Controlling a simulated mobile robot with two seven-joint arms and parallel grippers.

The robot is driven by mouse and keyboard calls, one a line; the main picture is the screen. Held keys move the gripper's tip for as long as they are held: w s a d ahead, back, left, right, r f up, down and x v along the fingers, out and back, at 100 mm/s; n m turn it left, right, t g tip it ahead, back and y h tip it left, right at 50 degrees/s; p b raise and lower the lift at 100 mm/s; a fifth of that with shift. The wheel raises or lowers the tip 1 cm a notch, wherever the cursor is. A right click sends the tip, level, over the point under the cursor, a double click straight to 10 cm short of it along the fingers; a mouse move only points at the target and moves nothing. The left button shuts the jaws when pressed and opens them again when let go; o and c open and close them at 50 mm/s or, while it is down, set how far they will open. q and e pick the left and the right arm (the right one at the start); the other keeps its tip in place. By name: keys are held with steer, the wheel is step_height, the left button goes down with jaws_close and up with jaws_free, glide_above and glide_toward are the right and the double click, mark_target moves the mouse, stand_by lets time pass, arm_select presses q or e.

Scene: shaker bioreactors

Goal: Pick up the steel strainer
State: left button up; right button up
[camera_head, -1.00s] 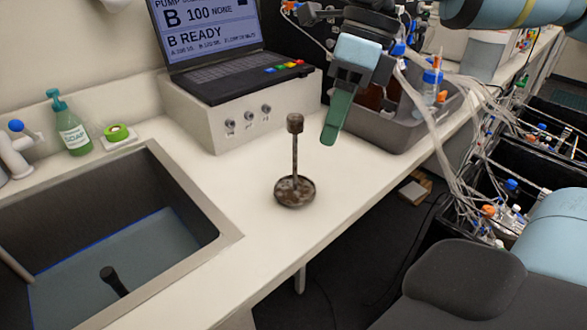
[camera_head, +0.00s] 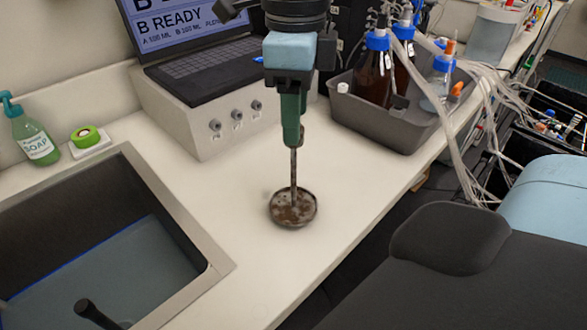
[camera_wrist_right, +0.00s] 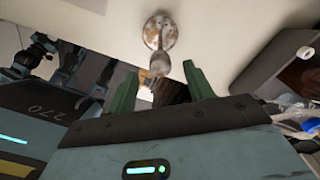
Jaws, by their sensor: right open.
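The steel strainer (camera_head: 293,210) stands on the white counter, its round, brown-stained dish down and its thin handle upright. My right gripper (camera_head: 292,142) is above it, fingers pointing down, and covers the top of the handle in the head view. In the right wrist view the two green fingers (camera_wrist_right: 158,68) are apart. There the strainer's dish (camera_wrist_right: 160,30) lies beyond the fingertips, and its handle points back toward the gap between them. I cannot tell whether either finger touches the handle. My left gripper is not in view.
A sink (camera_head: 205,262) lies to the left, with a soap bottle (camera_head: 32,130) behind it. A laptop (camera_head: 200,65) on a pump box (camera_head: 205,128) stands behind the strainer. A grey tray (camera_head: 385,128) with bottles and tubing is at the right. The counter around the dish is clear.

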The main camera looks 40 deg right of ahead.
glide_above(294, 176)
steer(key=shift+w+d+f+p, duration=0.1)
steer(key=shift+f+p, duration=0.05)
steer(key=shift+f, duration=1.3)
steer(key=shift+w+d+f+p, duration=0.1)
steer(key=shift+f+p, duration=0.05)
steer(key=shift+f, duration=1.25)
steer(key=shift+c, duration=0.4)
steer(key=c, duration=1)
